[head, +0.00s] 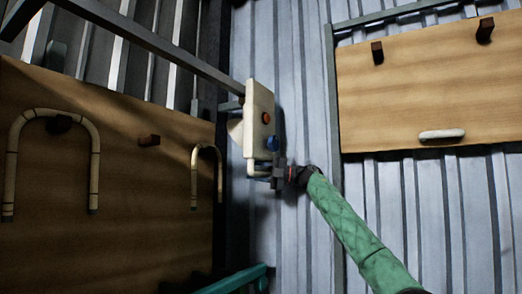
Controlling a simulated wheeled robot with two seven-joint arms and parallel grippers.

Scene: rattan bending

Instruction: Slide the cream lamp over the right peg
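A cream box-like body (260,100), likely the lamp, has an orange knob (266,118), a blue knob (272,143) and a cream loop handle (256,171) at its bottom. My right gripper (277,174), on the green-sleeved arm, is at this handle and appears to hold it; the fingers are small and dark. The right wooden board (430,90) carries two dark pegs, a left one (377,52) and a right one (485,30), both bare. My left gripper is not in view.
A U-bent rattan cane (95,160) hangs around a dark peg (59,124) on the left board. A smaller bent cane (220,172) is at its right edge. A cream oblong piece (442,134) is on the right board. A metal bar (160,45) crosses the upper left.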

